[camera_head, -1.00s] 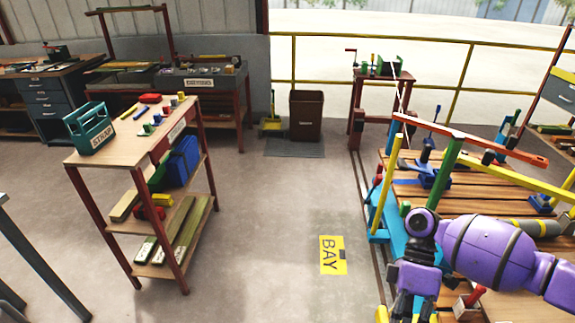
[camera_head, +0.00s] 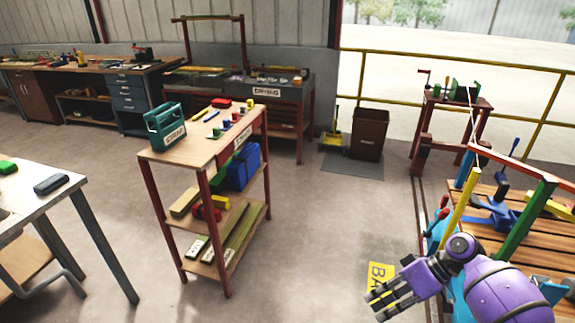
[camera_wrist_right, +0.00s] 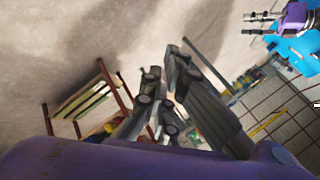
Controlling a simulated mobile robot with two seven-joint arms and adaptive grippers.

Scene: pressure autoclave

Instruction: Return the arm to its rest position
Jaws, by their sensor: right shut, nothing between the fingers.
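My right gripper (camera_head: 382,303) is at the lower right of the head view, on its purple arm, over the floor near the yellow BAY marking (camera_head: 379,277). Its dark fingers point left, are shut and hold nothing. In the right wrist view the gripper's fingers (camera_wrist_right: 170,72) show against the grey floor, with nothing between them.
A wooden-topped shelf cart (camera_head: 185,157) with a teal carrier (camera_head: 165,128) stands left of the gripper. A slatted wooden workbench (camera_head: 475,233) with coloured posts is close on the right. A pale table (camera_head: 40,212) is at far left. Floor between cart and gripper is clear.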

